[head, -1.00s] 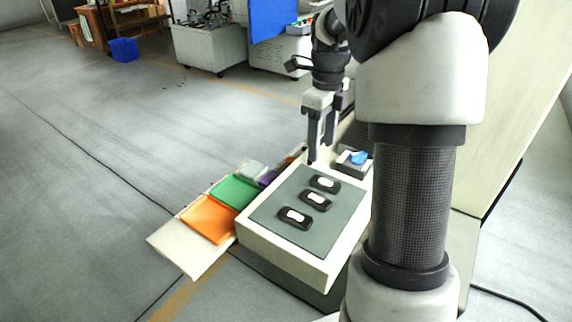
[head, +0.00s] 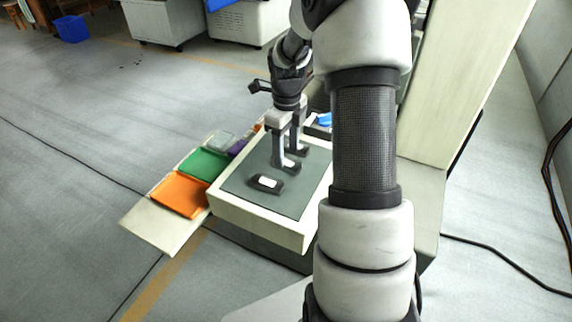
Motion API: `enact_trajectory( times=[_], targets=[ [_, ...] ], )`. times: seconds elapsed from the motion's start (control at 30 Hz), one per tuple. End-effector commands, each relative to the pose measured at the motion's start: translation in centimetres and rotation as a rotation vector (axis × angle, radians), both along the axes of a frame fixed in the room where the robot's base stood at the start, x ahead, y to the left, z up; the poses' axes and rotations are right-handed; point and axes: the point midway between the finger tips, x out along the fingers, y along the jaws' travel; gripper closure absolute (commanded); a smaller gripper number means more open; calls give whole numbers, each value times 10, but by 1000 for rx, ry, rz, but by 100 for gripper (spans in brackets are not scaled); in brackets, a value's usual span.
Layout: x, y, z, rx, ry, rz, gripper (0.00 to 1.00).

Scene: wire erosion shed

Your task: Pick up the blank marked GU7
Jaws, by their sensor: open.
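Black blanks with white labels lie on the grey mat (head: 238,184) of a cream box. The nearest blank (head: 267,183) is in plain sight, apart from my gripper. The middle blank (head: 291,165) is partly hidden by a finger. The far blank is mostly hidden behind the fingers. The labels are too small to read, so I cannot tell which is GU7. My gripper (head: 288,158) is open and points down, its fingertips low over the middle and far blanks. I cannot tell whether they touch either one.
Left of the box, a cream board (head: 150,224) carries an orange tray (head: 180,195), a green tray (head: 203,163) and smaller coloured ones. A blue item (head: 324,119) sits in a small tray behind the box. A tall cream cabinet (head: 462,80) stands at right.

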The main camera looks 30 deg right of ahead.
Motion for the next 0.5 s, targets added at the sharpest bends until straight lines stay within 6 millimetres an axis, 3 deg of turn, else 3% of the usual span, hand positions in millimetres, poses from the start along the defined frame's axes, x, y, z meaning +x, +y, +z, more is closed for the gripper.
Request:
enact_trajectory(
  times=[0.2,0.47,0.5],
  targets=[
    [0,2,-29,1,2,1,47],
    [0,2,-32,0,0,1,47],
    [0,2,-32,0,0,1,50]
  ],
)
